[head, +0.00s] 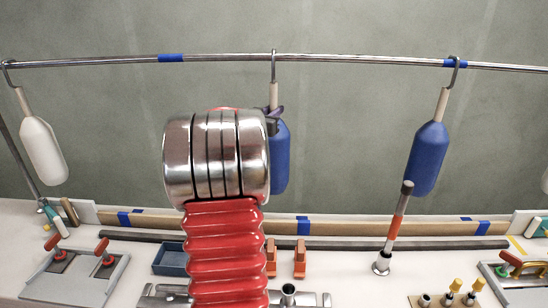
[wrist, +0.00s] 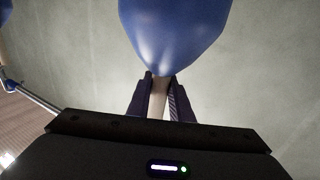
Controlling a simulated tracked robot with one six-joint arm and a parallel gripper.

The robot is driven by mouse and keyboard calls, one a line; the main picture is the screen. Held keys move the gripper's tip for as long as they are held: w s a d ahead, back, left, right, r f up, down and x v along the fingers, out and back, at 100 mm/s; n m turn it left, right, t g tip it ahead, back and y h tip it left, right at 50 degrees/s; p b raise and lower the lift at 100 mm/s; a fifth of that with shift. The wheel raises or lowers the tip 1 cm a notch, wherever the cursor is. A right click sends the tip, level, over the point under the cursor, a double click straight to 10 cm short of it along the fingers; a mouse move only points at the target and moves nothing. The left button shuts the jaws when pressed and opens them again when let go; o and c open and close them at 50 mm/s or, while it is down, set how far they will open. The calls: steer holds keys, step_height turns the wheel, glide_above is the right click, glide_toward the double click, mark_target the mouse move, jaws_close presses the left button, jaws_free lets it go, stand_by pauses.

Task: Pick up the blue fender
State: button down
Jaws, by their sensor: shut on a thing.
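The middle blue fender (head: 281,160) hangs under a hook (head: 273,68) on the rail, its left side hidden behind my arm. My gripper (head: 274,112) is at its pale neck, just above the blue body, and mostly hidden in the head view. In the wrist view the jaws (wrist: 160,86) are shut on the pale neck (wrist: 158,103), with the fender's blue body (wrist: 175,30) beyond them. A second blue fender (head: 428,158) hangs tilted from a hook at the right. A white fender (head: 43,150) hangs at the left.
The steel rail (head: 360,60) with blue tape spans the view. Below, the bench holds a blue tray (head: 169,259), orange clips (head: 300,258), an upright red-and-grey rod (head: 395,228), and panels with red handles (head: 70,275) and yellow-topped fittings (head: 456,286).

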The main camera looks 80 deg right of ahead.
mark_target(272, 100)
steer(key=shift+r, duration=0.2)
stand_by(0.6)
steer(key=shift+r, duration=1.8)
steer(key=w+a, duration=0.3)
steer(key=a, duration=1.4)
steer(key=shift+a+f, duration=0.15)
steer(key=shift+a, duration=0.25)
